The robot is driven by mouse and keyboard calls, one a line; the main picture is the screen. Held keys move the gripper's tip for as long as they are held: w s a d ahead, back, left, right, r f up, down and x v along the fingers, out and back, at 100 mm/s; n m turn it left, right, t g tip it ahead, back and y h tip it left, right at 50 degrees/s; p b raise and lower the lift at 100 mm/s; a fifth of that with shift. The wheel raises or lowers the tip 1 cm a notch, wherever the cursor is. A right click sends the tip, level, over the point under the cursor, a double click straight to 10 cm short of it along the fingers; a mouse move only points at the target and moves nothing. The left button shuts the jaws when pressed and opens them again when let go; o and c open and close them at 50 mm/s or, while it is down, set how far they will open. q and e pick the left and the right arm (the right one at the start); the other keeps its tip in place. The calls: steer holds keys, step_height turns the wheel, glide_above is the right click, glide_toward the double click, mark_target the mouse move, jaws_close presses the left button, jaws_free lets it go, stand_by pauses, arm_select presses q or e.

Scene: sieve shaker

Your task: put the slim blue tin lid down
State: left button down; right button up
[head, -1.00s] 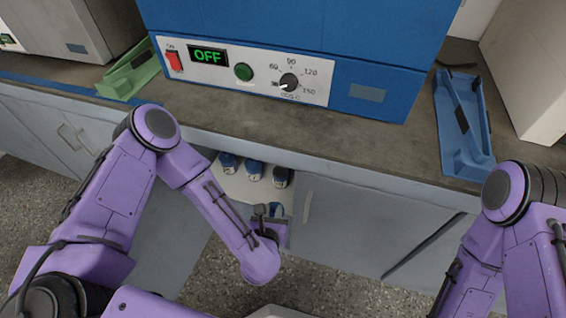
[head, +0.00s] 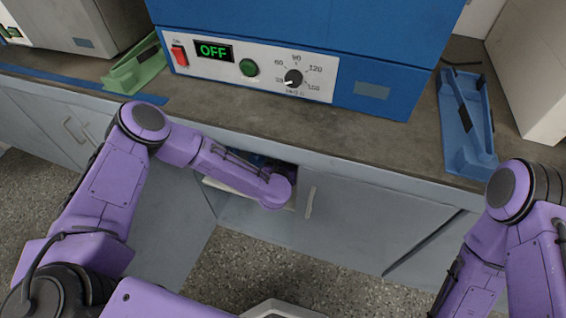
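My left arm reaches from the left to the open cupboard compartment (head: 220,205) under the worktop. Its wrist end is at the opening, and the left gripper is hidden behind my own arm. I cannot make out the slim blue tin lid. Dark blue shapes (head: 262,161) show in the shadow above my forearm, too small and dim to tell apart. A pale shelf edge (head: 226,187) shows below the forearm. My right arm is at the lower right, and its gripper is outside the picture.
A blue oven (head: 300,25) with its display reading OFF stands on the worktop (head: 330,128). A green holder (head: 135,68) is at the left and a blue holder (head: 466,125) at the right. Closed grey doors (head: 365,215) flank the opening. Speckled floor lies below.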

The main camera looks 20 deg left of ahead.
arm_select(q)
steer(key=shift+f+b, duration=0.4)
steer(key=c, duration=1)
jaws_free()
steer(key=shift+o, duration=0.2)
